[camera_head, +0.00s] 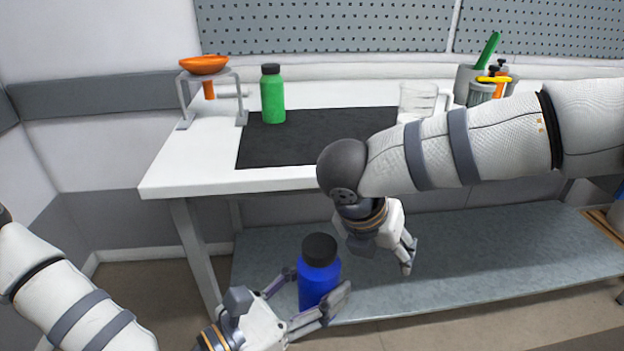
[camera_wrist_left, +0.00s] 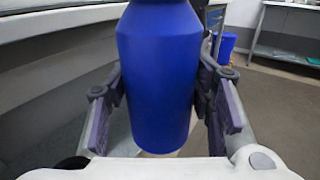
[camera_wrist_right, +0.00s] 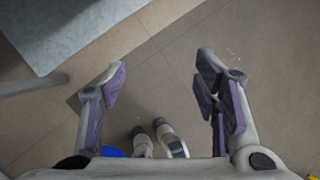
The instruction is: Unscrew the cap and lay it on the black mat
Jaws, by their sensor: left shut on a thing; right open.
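A blue bottle (camera_head: 319,284) with a black cap (camera_head: 319,249) is held upright by my left gripper (camera_head: 318,300), in front of the table and in the air. In the left wrist view the blue bottle (camera_wrist_left: 160,75) stands between the two finger pads of my left gripper (camera_wrist_left: 160,112); its cap is out of that view. My right gripper (camera_head: 408,256) is open and empty, to the right of the bottle and apart from it. In the right wrist view its fingers (camera_wrist_right: 162,85) are spread over floor. The black mat (camera_head: 300,150) lies on the white table, partly hidden by my right arm.
A green bottle (camera_head: 272,95) with a black cap stands at the mat's back left. An orange funnel (camera_head: 205,65) sits in a stand at the table's left. A clear beaker (camera_head: 418,98) and a tool holder (camera_head: 480,92) stand behind my right arm. A grey lower shelf (camera_head: 470,250) lies below.

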